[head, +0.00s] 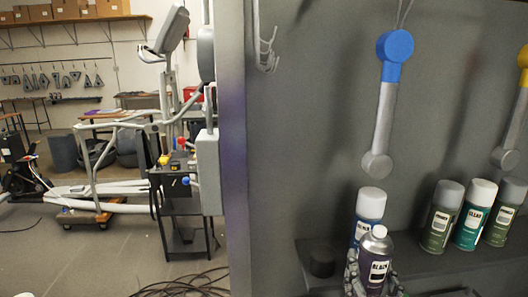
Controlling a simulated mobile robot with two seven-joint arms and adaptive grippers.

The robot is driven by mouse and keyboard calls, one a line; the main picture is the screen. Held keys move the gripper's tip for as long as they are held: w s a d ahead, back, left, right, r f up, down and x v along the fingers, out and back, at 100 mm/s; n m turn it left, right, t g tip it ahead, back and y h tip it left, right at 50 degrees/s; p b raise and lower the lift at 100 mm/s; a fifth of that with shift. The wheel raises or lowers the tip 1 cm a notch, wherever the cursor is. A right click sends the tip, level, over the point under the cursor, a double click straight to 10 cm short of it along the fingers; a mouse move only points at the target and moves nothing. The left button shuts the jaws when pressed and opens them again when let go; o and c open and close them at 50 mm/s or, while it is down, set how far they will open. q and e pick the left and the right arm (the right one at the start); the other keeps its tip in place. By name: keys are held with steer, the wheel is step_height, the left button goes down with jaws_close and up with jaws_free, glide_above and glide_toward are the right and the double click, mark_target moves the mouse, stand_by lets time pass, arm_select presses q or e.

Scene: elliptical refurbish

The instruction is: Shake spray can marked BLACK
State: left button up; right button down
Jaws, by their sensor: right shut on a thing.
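The spray can marked BLACK (375,262) has a purple and dark label and a silver top. It is upright at the bottom of the head view, in front of the shelf. My right gripper (372,284) is shut on it, with fingers on both sides of its lower body. The can's bottom is cut off by the frame edge. My left gripper is not in view.
A white-capped blue can (369,205) stands just behind the BLACK can on the grey shelf (425,262). A green can (442,217), a teal CLEAR can (475,215) and another green can (503,213) stand to the right. A blue-ended crank arm (388,100) hangs above.

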steer(key=s+a+f+n+y, duration=0.1)
steer(key=s+a+f, duration=0.2)
steer(key=f, duration=0.5)
steer(key=s+a+f+n+y, duration=0.1)
steer(key=s+a+f+y, duration=0.1)
steer(key=f, duration=0.5)
step_height(320, 180, up, 9)
stand_by(0.3)
stand_by(0.8)
